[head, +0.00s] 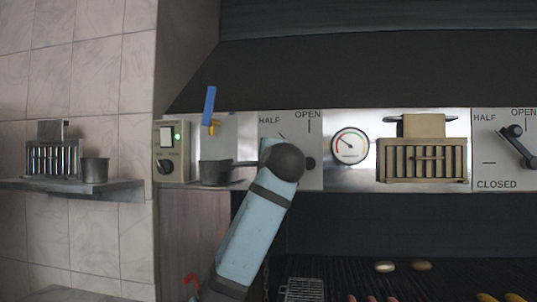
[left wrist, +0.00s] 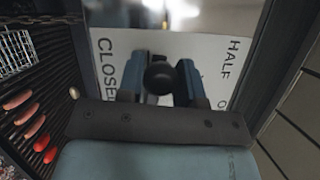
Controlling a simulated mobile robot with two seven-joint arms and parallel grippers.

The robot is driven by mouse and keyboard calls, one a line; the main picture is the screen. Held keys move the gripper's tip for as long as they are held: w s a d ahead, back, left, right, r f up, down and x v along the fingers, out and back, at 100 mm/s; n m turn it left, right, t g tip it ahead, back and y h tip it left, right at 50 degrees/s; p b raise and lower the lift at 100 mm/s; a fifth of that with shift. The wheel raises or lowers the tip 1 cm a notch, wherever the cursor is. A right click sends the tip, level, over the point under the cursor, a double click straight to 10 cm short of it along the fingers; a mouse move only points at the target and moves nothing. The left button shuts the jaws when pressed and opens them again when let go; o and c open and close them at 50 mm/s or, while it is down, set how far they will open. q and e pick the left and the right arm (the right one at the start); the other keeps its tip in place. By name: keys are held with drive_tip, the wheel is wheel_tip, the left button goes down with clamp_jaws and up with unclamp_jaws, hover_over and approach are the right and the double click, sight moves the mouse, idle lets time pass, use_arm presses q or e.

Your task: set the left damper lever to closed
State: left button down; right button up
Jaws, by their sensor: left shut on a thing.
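The left damper plate (head: 310,180) shows HALF and OPEN labels in the head view. Its lower left part is hidden behind my left arm. The lever's exact angle is hidden. My right gripper is not in view.
A gauge (head: 350,146) and a slatted metal box (head: 423,160) are to the right, then the right damper lever (head: 518,147). A switch box (head: 172,150) and dark pot (head: 214,173) are on the left. Food lies on the grill grate (head: 345,262) below.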

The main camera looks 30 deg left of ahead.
use_arm(q)
drive_tip(key=shift+f+n, duration=0.6)
drive_tip(key=shift+f, duration=0.15)
drive_tip(key=c, duration=0.8)
unclamp_jaws()
drive_tip(key=shift+g, duration=0.3)
drive_tip(key=shift+s, duration=0.1)
drive_tip(key=b+v, duration=0.3)
drive_tip(key=v, duration=1)
drive_tip(key=shift+s+d, duration=0.15)
drive_tip(key=shift+s, duration=0.2)
